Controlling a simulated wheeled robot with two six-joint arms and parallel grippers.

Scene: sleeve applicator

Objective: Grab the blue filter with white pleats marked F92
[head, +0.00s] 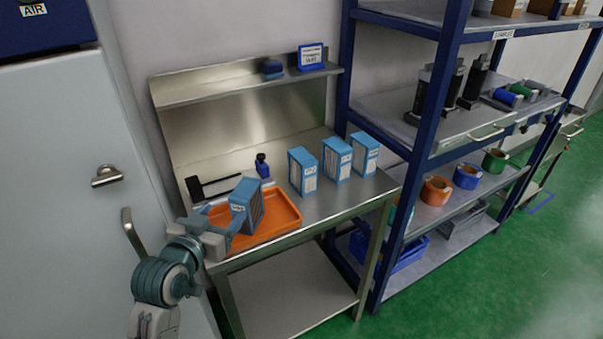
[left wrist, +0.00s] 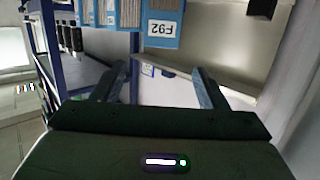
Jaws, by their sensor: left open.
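The blue filter with white pleats marked F92 (left wrist: 160,30) shows upside down at the top of the left wrist view, beyond my fingertips. In the head view a blue filter (head: 246,203) stands tilted at the orange tray (head: 287,218) on the steel bench; its label is too small to read there. My left gripper (head: 232,224) is at the tray's left side, close beside this filter. Its two fingers are apart in the left wrist view (left wrist: 164,75), with nothing between them. Contact with the filter cannot be told. My right gripper is not in view.
Three similar blue filters (head: 302,172), (head: 337,159), (head: 365,153) stand in a row to the right on the bench. A small dark blue bottle (head: 262,167) stands behind the tray. A blue-framed rack (head: 449,90) is at the right, a white cabinet (head: 75,180) at the left.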

